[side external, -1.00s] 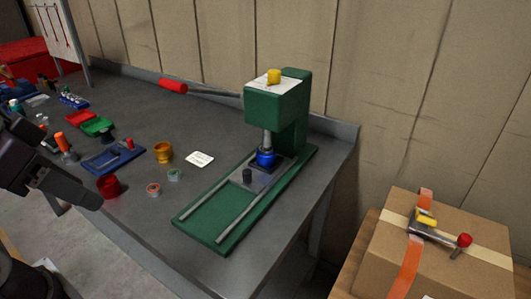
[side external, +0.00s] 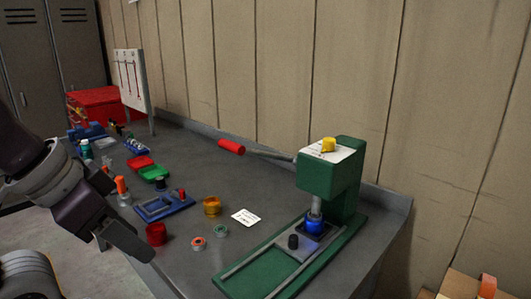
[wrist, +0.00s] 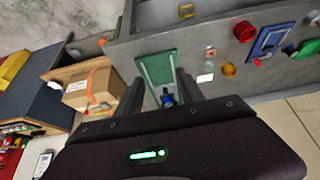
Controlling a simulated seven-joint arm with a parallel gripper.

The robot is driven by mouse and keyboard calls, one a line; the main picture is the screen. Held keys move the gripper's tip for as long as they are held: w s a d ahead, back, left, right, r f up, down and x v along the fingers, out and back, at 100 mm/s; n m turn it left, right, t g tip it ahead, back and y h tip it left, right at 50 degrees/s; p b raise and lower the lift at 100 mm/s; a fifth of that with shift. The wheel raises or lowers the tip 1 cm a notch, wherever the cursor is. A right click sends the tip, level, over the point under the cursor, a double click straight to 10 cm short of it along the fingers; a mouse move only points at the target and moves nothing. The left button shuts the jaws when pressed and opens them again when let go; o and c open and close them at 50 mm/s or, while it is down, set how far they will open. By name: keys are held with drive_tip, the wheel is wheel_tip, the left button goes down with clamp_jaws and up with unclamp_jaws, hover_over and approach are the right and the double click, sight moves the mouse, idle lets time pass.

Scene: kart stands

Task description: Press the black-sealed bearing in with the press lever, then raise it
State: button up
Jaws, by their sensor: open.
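The green arbor press (side external: 327,178) stands at the right end of the bench. Its lever, with a red grip (side external: 231,148), sticks out leftward from the head, nearly level. The steel ram (side external: 316,204) comes down to a blue part (side external: 314,224) on the sliding plate; I cannot tell whether they touch. A black-sealed bearing cannot be made out there. My gripper (side external: 137,243) is at the left, low by the bench's front edge, well apart from the lever. In the wrist view my gripper (wrist: 158,92) is open and empty, with the press base (wrist: 153,65) beyond its fingers.
A red cup (side external: 156,234), an amber cup (side external: 212,206), two small rings (side external: 198,243) and a white card (side external: 246,217) lie between my gripper and the press. A blue tray (side external: 165,206) is behind. A cardboard box (wrist: 92,90) shows in the wrist view.

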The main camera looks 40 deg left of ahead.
sight(230, 146)
drive_tip(key=shift+c, duration=0.3)
drive_tip(key=w+a+r+m+g+y, duration=0.1)
drive_tip(key=w+a+m+g+y, duration=0.2)
drive_tip(key=w, duration=0.4)
drive_tip(key=w+a+r+m+g+y, duration=0.1)
drive_tip(key=w+a+m+y, duration=0.35)
drive_tip(key=w+y, duration=0.2)
drive_tip(key=w+t+y, duration=0.1)
drive_tip(key=w, duration=0.3)
drive_tip(key=w+d+r+m+t+y, duration=0.1)
drive_tip(key=w+y, duration=0.1)
drive_tip(key=w, duration=0.2)
drive_tip(key=w+d+r+m+t+y, duration=0.1)
drive_tip(key=w+y, duration=0.1)
drive_tip(key=w, duration=0.3)
drive_tip(key=shift+d+m, duration=0.25)
drive_tip(key=shift+w+a, duration=0.2)
drive_tip(key=shift+a, duration=0.05)
drive_tip(key=x, duration=0.6)
drive_tip(key=shift+w+a, duration=0.1)
drive_tip(key=shift+a, duration=0.1)
drive_tip(key=shift+c, duration=0.4)
